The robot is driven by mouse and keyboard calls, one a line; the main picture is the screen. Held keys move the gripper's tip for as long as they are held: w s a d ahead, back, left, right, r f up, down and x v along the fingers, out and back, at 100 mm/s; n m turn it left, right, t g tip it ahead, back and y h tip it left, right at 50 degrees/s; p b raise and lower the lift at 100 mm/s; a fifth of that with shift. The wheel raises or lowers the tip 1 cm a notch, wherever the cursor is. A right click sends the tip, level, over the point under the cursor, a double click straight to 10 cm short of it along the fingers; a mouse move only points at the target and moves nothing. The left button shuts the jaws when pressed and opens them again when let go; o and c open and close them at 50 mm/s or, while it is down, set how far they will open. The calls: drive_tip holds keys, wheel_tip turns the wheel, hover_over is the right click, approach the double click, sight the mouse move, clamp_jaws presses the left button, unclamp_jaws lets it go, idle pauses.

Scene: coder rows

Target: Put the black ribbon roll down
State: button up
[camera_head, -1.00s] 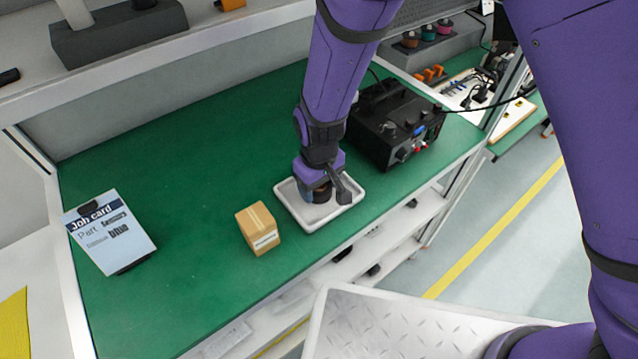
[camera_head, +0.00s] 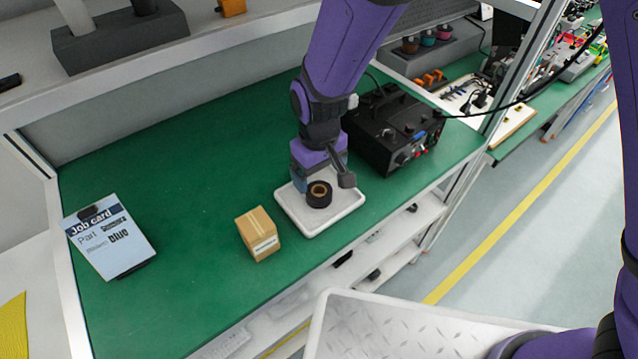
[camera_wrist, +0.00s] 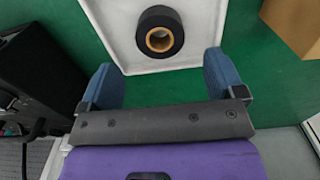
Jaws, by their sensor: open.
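The black ribbon roll (camera_head: 319,194), with a tan core, rests in the white tray (camera_head: 338,221) on the green bench. In the wrist view the roll (camera_wrist: 160,32) lies flat inside the tray (camera_wrist: 118,42), beyond the fingertips. My gripper (camera_head: 320,176) is just behind and above the roll in the head view, apart from it. In the wrist view my gripper's blue fingers (camera_wrist: 160,80) are wide apart with nothing between them.
A cardboard box (camera_head: 258,234) stands left of the tray. A black device (camera_head: 394,128) with a cable stands to the right behind it. A job card (camera_head: 109,237) lies at the bench's left. Green bench top (camera_head: 190,170) is free behind the box.

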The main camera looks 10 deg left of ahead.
wheel_tip(320, 180, up, 6)
drive_tip(key=shift+f, duration=0.15)
drive_tip(key=w+d+r+m+t+y, duration=0.25)
drive_tip(key=d+r+m, duration=0.25)
drive_tip(key=d+r, duration=1.5)
drive_tip(key=s+d+r+m+t+h, duration=0.1)
drive_tip(key=s+d+r+m, duration=0.1)
drive_tip(key=s+d, duration=0.5)
drive_tip(key=s+d+r+m+t+h, duration=0.1)
drive_tip(key=s+d+r+m, duration=0.2)
drive_tip(key=s+d, duration=0.4)
drive_tip(key=d, duration=0.6)
drive_tip(key=shift+d+r+t, duration=0.2)
drive_tip(key=shift+r+t, duration=0.15)
drive_tip(key=shift+r, duration=0.05)
drive_tip(key=shift+h, duration=0.25)
